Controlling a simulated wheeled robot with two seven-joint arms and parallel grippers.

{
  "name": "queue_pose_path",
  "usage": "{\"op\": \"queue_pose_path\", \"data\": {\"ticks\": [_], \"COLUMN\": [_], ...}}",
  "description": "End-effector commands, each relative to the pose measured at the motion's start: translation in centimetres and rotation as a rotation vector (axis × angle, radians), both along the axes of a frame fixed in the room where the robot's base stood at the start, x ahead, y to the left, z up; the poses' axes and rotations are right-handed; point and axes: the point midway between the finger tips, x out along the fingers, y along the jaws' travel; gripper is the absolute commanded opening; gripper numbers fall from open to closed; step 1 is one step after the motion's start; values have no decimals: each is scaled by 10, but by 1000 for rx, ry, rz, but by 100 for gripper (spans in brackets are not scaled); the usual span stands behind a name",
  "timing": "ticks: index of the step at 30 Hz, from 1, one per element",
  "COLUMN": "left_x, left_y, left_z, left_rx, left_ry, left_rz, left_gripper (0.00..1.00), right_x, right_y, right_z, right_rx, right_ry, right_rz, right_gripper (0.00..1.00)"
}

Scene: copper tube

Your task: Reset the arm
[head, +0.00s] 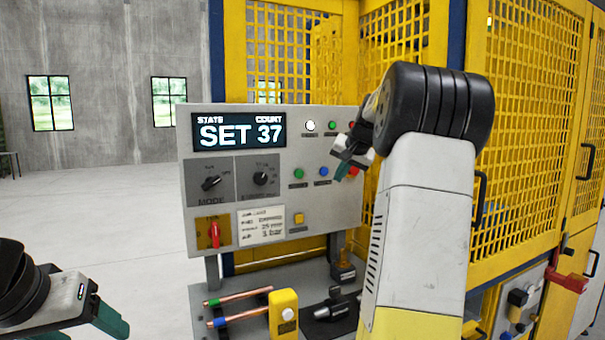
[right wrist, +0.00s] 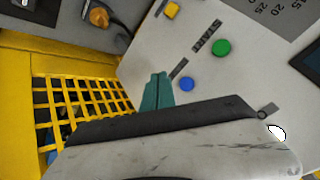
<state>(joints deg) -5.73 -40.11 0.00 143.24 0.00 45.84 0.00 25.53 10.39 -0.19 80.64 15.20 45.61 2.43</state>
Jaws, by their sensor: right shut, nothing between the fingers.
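My right arm reaches up at the right of the head view, in front of the grey control panel (head: 330,210). Its teal-tipped gripper (head: 344,168) is in front of the panel's right side, near the blue button (head: 322,171) and the red button (head: 353,171). In the right wrist view the teal fingers (right wrist: 157,90) are together and empty, beside the blue button (right wrist: 187,84) and the green button (right wrist: 222,47). I cannot tell whether they touch the panel. My left gripper (head: 110,321) is low at the left edge, partly cut off; its opening is unclear.
The panel's display (head: 238,130) reads SET 37. Below it are two copper tubes (head: 240,299) and a yellow block with a white button (head: 284,313) on a grey bench. A yellow mesh cage (head: 525,130) stands behind. The floor at left is open.

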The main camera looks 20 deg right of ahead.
Motion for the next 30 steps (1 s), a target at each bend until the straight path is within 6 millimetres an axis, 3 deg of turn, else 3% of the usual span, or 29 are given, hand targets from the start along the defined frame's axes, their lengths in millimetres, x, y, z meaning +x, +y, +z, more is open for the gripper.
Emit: {"op": "queue_pose_path", "data": {"ticks": [14, 17, 20, 23, 27, 30], "left_x": [0, 0, 0, 0, 0, 0], "left_y": [0, 0, 0, 0, 0, 0], "left_z": [0, 0, 0, 0, 0, 0], "left_rx": [0, 0, 0, 0, 0, 0], "left_ry": [0, 0, 0, 0, 0, 0], "left_rz": [0, 0, 0, 0, 0, 0], "left_gripper": [66, 66, 66, 66, 66, 66], "right_x": [0, -6, -26, -65, -141, -200], "right_y": [0, 12, 47, 100, 176, 218], "right_z": [0, 3, 6, 5, -12, -35], "right_rx": [-1, -5, -19, -46, -99, -140], "right_ry": [0, 3, 17, 42, 81, 106], "right_rz": [1, 17, 69, 156, 302, 406], "right_gripper": [0, 0, 0, 0, 0, 0]}}
